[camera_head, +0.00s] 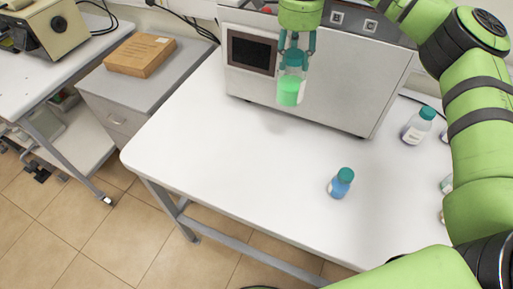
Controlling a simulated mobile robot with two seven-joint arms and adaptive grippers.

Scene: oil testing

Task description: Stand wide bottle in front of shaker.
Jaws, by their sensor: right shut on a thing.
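My right gripper (294,62) is shut on a bottle (290,92) with a teal top and a bright green lower part. It holds the bottle upright in front of the large white machine, apparently the shaker (330,88). A soft shadow below suggests the bottle is above the white table. I cannot tell for sure whether this is the wide bottle. A small blue bottle with a teal cap (341,184) stands nearer on the table. A clear bottle with a teal cap and label (418,127) stands at the right. My left gripper is not in view.
The white table (230,150) is clear at left and in the middle. More bottles show partly at the right, behind my right arm. A grey cabinet (160,85) with a brown box (140,54) stands to the left, beside another bench.

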